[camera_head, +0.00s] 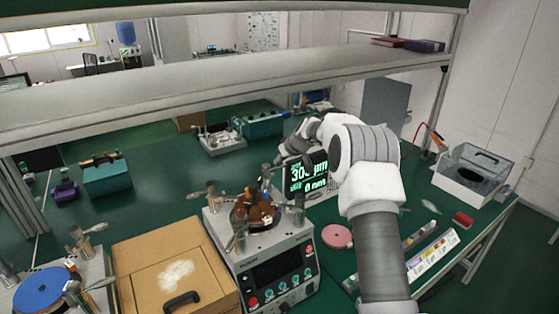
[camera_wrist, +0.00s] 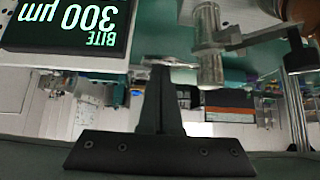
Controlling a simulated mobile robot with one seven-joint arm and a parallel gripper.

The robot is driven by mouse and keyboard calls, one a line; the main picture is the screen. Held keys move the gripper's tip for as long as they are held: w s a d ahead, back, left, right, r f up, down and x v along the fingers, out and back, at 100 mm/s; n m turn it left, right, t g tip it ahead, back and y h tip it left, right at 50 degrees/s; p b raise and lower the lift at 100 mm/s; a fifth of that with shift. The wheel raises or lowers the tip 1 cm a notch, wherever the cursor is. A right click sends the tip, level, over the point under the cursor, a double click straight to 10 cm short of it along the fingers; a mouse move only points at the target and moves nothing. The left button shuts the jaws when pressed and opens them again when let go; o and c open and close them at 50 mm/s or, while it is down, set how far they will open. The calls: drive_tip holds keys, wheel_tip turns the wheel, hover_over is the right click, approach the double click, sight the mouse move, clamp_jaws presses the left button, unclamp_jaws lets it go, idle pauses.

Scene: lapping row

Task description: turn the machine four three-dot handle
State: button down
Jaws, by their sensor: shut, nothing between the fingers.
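A machine (camera_head: 262,250) with a control panel on its front stands at the lower centre of the head view. Several metal handles rise around the brown disc (camera_head: 258,215) on its top. One handle (camera_head: 265,177) is at its far side, near the end of my arm. I cannot make out dot marks on any handle. In the wrist view, my gripper (camera_wrist: 158,72) is shut and empty. A metal handle post (camera_wrist: 209,45) with a side lever stands just right of the fingertips. A flat metal piece (camera_wrist: 168,62) shows at the tips; contact is unclear.
A lit display (camera_head: 305,178) reading 300 µm stands behind the machine; it also shows in the wrist view (camera_wrist: 70,22). A cardboard box (camera_head: 165,262) is at left, beside another machine with a blue disc (camera_head: 42,288). A pink disc (camera_head: 337,236) lies right. A shelf (camera_head: 200,85) spans above.

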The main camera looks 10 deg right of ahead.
sight(282, 167)
drive_tip(key=shift+s+d+m+h+b, duration=0.15)
drive_tip(key=shift+s+m+h+b, duration=0.4)
drive_tip(key=shift+m, duration=0.25)
drive_tip(key=shift+w, duration=0.1)
drive_tip(key=m+h, duration=0.1)
drive_tip(key=s+m+h, duration=0.1)
drive_tip(key=shift+s+f+m+t+b, duration=0.1)
drive_tip(key=shift+m+t+b, duration=0.2)
drive_tip(key=shift+s+d+b, duration=0.15)
drive_tip(key=shift+s+b, duration=0.05)
drive_tip(key=shift+b, duration=0.1)
drive_tip(key=shift+s+f+b, duration=0.1)
drive_tip(key=shift+s+b, duration=0.2)
drive_tip(key=shift+b, duration=0.4)
drive_tip(key=shift+s+b, duration=0.45)
drive_tip(key=shift+b, duration=0.35)
drive_tip(key=shift+s+r, duration=0.15)
drive_tip(key=shift+r, duration=0.1)
